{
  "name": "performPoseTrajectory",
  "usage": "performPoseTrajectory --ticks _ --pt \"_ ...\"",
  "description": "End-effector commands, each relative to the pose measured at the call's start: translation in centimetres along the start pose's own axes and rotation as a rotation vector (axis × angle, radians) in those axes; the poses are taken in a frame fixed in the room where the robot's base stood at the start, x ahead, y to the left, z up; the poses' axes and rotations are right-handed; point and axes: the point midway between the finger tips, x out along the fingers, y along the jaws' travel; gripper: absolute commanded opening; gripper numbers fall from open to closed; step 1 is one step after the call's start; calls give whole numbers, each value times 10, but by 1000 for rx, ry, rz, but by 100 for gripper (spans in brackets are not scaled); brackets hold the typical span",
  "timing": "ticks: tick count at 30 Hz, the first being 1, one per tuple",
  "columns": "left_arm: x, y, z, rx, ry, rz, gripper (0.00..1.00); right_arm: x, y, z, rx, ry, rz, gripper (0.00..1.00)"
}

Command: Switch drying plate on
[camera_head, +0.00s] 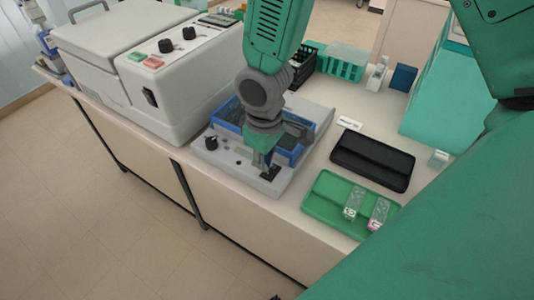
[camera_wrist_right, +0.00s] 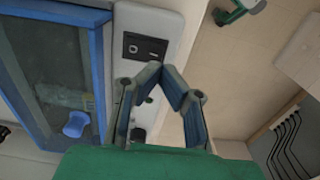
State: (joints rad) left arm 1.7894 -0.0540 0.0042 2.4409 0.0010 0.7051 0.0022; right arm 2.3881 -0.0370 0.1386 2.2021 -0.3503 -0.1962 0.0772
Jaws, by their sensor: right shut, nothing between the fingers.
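The drying plate (camera_head: 238,172) is a low off-white unit near the bench's front edge, with a blue frame (camera_head: 226,112) on top and a dark knob (camera_head: 211,143) at its front left. Its black rocker switch (camera_head: 270,173) is at the front right corner. The switch also shows in the right wrist view (camera_wrist_right: 145,47), just beyond the fingertips. My right gripper (camera_head: 262,166) points down over the plate's front, close to the switch. In the wrist view its fingertips (camera_wrist_right: 168,69) come together with nothing between them. Contact with the switch cannot be told. My left gripper is not in view.
A large white machine (camera_head: 157,85) with knobs stands left of the plate. To the right lie a black slide case (camera_head: 373,158) and a green tray (camera_head: 325,202) holding two slide pieces. Green and black racks (camera_head: 345,64) stand behind. The floor at the front is clear.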

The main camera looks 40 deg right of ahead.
Motion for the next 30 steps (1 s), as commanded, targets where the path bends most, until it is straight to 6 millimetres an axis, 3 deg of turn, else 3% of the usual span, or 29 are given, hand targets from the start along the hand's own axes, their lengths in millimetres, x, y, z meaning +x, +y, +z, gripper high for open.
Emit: performPoseTrajectory --ticks 30 --pt "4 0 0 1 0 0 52 8 1 1 2 0 -2 0"
